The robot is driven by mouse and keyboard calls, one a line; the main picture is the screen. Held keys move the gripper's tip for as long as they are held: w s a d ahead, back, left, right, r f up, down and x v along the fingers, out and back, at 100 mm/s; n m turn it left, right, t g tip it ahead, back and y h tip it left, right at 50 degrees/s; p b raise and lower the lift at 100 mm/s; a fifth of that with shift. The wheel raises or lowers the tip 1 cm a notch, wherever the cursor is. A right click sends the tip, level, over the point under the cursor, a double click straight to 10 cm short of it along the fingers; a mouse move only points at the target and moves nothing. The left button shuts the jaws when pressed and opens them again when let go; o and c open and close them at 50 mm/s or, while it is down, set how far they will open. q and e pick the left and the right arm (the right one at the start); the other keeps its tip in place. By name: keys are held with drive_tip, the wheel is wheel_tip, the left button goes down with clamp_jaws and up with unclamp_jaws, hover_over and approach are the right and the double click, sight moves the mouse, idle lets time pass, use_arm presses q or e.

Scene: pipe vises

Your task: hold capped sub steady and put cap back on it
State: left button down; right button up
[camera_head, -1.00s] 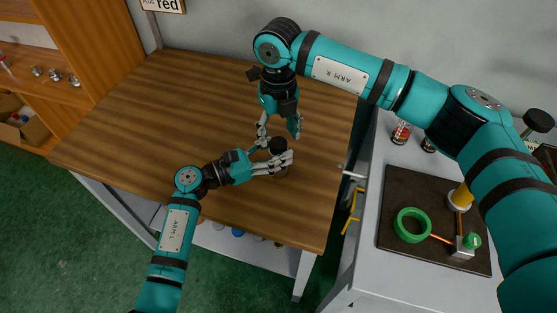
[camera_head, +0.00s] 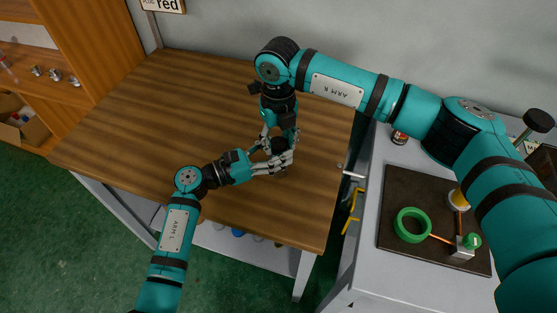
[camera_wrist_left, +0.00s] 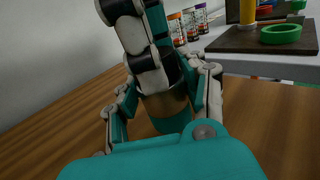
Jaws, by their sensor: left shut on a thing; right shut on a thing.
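The capped sub (camera_wrist_left: 168,106) is a brownish cylinder standing upright between my left fingers, with a teal lower part, in the left wrist view. My left gripper (camera_head: 282,163) is shut on the sub from the left, low on the table. The dark round cap (camera_head: 279,145) is at the sub's top, largely covered by fingers. My right gripper (camera_head: 277,144) points down and is shut on the cap from above; it also shows in the left wrist view (camera_wrist_left: 155,72). The cap looks close against the sub's top, but I cannot tell whether it is seated.
The wooden table (camera_head: 160,110) is bare around the grippers. To the right, a grey bench carries a dark board (camera_head: 400,185) with a green ring (camera_head: 412,225) and a small metal block. Several cans (camera_wrist_left: 190,22) stand behind. Shelves (camera_head: 85,50) are at the far left.

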drive_tip(key=o, duration=1.1)
drive_tip(key=shift+o, duration=0.2)
drive_tip(key=shift+r, duration=2.3)
drive_tip(key=o, duration=0.6)
wheel_tip(320, 180, up, 12)
drive_tip(key=shift+f, duration=0.1)
